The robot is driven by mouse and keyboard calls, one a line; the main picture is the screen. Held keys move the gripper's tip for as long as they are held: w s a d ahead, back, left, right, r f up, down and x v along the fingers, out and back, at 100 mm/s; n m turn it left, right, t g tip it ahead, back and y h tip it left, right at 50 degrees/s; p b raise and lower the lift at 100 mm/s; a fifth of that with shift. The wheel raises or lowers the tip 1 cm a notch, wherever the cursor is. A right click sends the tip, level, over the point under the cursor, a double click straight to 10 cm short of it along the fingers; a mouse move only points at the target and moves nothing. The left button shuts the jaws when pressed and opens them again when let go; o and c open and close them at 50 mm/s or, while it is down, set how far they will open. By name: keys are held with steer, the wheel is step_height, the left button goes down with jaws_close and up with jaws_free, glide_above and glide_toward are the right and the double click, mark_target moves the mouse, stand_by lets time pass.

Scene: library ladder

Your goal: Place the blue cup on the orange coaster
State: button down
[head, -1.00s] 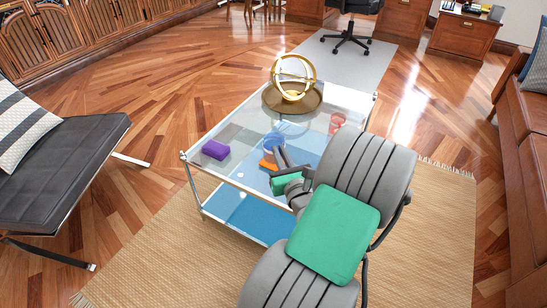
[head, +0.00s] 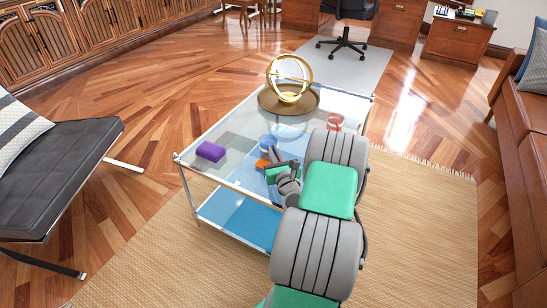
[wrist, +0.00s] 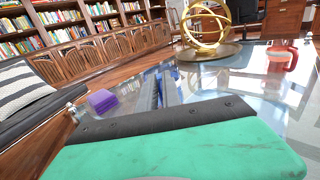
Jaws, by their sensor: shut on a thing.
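The blue cup (head: 268,142) is near the middle of the glass table in the head view. My gripper (head: 280,164) is at the cup's near side, low over the glass, and is shut on it. My gripper's dark and green parts hide the contact. The orange coaster (head: 262,163) shows just in front of the cup, partly covered by my gripper. In the wrist view, my gripper's dark edge and green body fill the bottom, and a narrow blue patch shows beyond them. I cannot tell if the cup touches the table.
A purple block (head: 210,151) lies on the left of the glass table (head: 233,137). A gold ring ornament (head: 289,80) stands on a round brown tray (head: 268,103) at the back. A red mug (head: 334,122) stands at the right. A dark bench (head: 60,170) is at the left.

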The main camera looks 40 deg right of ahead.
steer(key=shift+f, duration=0.65)
steer(key=c, duration=1.5)
jaws_free()
steer(key=shift+c, duration=0.2)
